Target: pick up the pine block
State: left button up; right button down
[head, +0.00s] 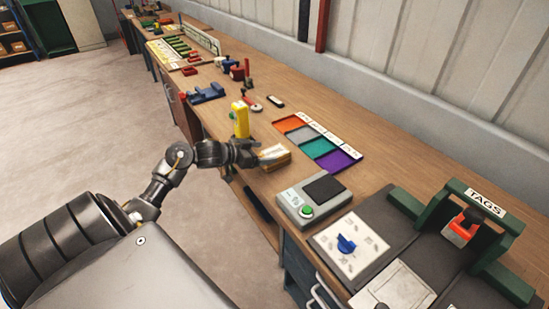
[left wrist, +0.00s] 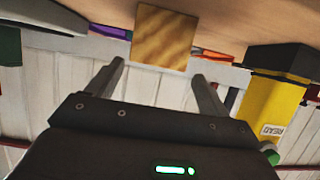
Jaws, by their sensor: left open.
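The pine block (head: 275,155) sits on the wooden bench near its front edge, partly hidden by my left gripper in the head view. In the left wrist view the pine block (left wrist: 163,38) shows a square face with wavy light and dark grain. My left gripper (head: 257,152) reaches in low over the bench edge at the block's left side. In the left wrist view its two fingers (left wrist: 159,72) are apart with nothing held. The block appears just ahead of the fingertips, roughly centred between them. Whether a finger touches it cannot be told. My right gripper is not in view.
A yellow device (head: 240,118) stands close beyond my left gripper; it also shows in the left wrist view (left wrist: 272,108). Coloured trays (head: 319,148) lie behind the block. A grey box with a green button (head: 307,210) is to the right. A green TAGS stand (head: 485,203) is farther right.

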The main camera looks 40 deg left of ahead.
aim_at(275, 152)
pick_arm(q)
jog(key=x, duration=0.3)
jog(key=p+x, duration=0.1)
jog(key=shift+w+d, duration=0.35)
jog(key=shift+d, duration=0.05)
jog(key=shift+w+d+f, duration=0.1)
jog(key=shift+w+f, duration=0.1)
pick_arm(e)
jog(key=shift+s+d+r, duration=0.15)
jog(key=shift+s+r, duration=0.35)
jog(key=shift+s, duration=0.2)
pick_arm(q)
jog(key=c, duration=1)
jog(key=shift+c, duration=0.8)
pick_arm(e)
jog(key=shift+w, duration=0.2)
pick_arm(q)
jog(key=shift+r, duration=0.1)
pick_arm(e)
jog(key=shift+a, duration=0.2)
